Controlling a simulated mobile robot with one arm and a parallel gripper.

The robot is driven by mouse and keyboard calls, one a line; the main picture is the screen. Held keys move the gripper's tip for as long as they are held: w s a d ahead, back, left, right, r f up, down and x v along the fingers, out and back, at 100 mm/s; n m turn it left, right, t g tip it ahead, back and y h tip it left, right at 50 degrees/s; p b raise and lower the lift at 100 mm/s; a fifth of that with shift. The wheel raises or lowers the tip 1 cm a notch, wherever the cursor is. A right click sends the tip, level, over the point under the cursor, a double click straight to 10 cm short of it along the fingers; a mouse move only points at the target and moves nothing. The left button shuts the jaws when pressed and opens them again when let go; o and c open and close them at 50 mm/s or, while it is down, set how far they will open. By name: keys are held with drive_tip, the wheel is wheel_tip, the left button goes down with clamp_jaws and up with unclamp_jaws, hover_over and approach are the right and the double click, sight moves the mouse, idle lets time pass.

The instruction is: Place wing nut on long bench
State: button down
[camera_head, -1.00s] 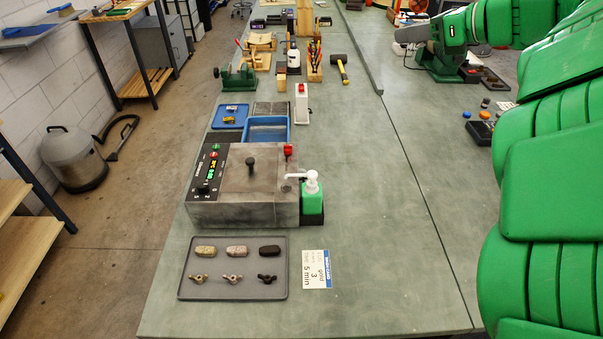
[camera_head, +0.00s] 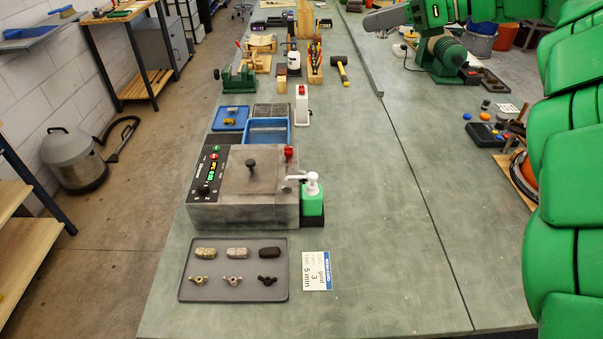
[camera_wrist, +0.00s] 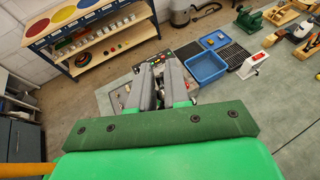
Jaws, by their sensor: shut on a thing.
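The long bench (camera_head: 365,215) has a grey-green top that runs away from me through the middle of the head view. Three wing nuts, brass (camera_head: 199,281), grey (camera_head: 232,281) and black (camera_head: 267,280), lie in a row on a grey tray (camera_head: 234,296) at the bench's near end. My gripper (camera_head: 368,23) is raised at the top right of the head view, apart from the tray. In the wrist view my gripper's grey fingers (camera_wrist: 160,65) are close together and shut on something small. The fingers hide it, and I cannot tell what it is.
A grey machine (camera_head: 245,190), a green-white pump bottle (camera_head: 312,195) and a printed card (camera_head: 316,271) stand or lie near the tray. Blue trays (camera_head: 267,132) and tools are farther back. A shop vacuum (camera_head: 73,160) stands on the floor.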

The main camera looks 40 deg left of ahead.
wheel_tip(320, 180, down, 37)
hover_over(344, 182)
drive_tip(key=shift+f, duration=6.65)
drive_tip(key=shift+f, duration=0.1)
drive_tip(key=c, duration=1.1)
unclamp_jaws()
